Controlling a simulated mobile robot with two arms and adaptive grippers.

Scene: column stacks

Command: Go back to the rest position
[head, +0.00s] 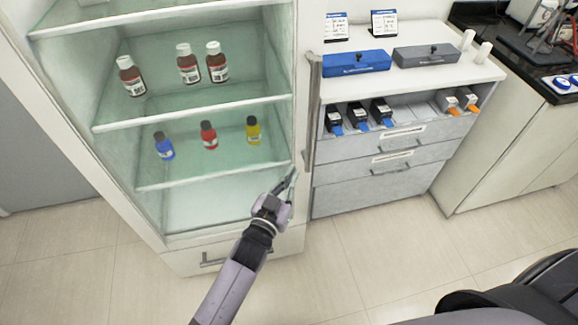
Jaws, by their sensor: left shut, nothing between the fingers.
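My left gripper (288,182) is in front of the right side of the glass-fronted cabinet (205,206), near its lower right edge. Its fingers are shut and I see nothing held between them. My left arm reaches up to it from the bottom of the view. I cannot tell whether the fingertips touch the cabinet's edge. My right gripper does not show.
Brown bottles (188,66) stand on the upper shelf, and blue (164,147), red (209,136) and yellow (253,131) bottles below. A drawer unit (375,180) with blue (355,63) and grey (426,56) boxes stands right. A dark chair (530,290) is at lower right. Floor between is clear.

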